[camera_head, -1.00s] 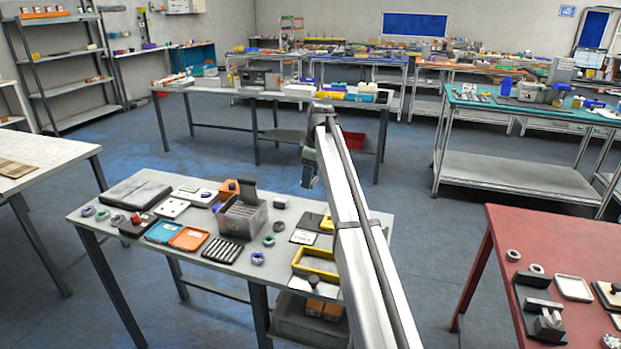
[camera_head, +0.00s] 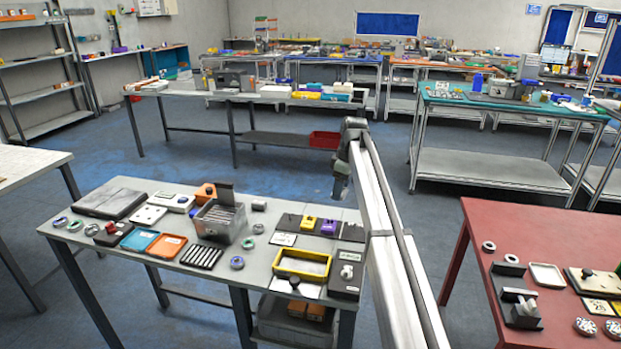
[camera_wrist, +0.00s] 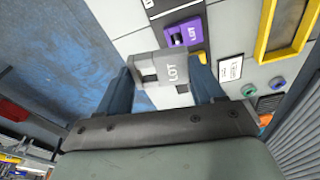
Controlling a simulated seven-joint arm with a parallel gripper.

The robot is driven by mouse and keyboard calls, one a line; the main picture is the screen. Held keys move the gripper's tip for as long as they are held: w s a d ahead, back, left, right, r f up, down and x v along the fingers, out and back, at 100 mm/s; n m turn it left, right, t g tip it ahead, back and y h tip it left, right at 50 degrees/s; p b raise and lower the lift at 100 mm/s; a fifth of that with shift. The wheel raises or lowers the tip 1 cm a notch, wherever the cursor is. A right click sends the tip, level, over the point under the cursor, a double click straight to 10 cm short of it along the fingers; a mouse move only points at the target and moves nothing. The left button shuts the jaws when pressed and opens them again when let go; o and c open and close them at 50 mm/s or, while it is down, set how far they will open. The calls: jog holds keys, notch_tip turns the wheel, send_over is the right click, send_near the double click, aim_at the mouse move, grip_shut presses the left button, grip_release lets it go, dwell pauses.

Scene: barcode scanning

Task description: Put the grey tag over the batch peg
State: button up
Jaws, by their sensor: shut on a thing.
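My gripper (camera_wrist: 162,76) is shut on a grey tag (camera_wrist: 165,68) marked LOT, which has a dark slot. In the head view my gripper (camera_head: 341,188) is held up beyond the back right part of the grey table, and the tag cannot be made out there. A purple tag (camera_wrist: 184,37), also marked LOT, sits on the table below. In the head view the purple tag (camera_head: 328,227) stands beside a yellow tag (camera_head: 308,223) on a black board (camera_head: 290,222). I cannot tell which spot is the batch peg.
A clear box (camera_head: 219,222) stands mid-table among small rings and trays. A red table (camera_head: 464,232) stands to the right.

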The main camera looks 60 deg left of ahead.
send_over(354, 232)
jog(key=w+a, duration=0.1)
jog(key=a, duration=0.1)
notch_tip(354, 232, down, 2)
jog(key=shift+s+d+f+n, duration=0.2)
jog(key=shift+d+f+n, duration=0.25)
jog(key=shift+d, duration=0.15)
jog(key=shift+s+d+f+n, duration=0.15)
jog(key=shift+d+f+n, duration=0.15)
jog(key=shift+d+n, duration=0.25)
jog(key=shift+f, duration=1.7)
jog(key=shift+f, duration=1.75)
jog(key=o, duration=1.1)
jog(key=shift+r, duration=0.15)
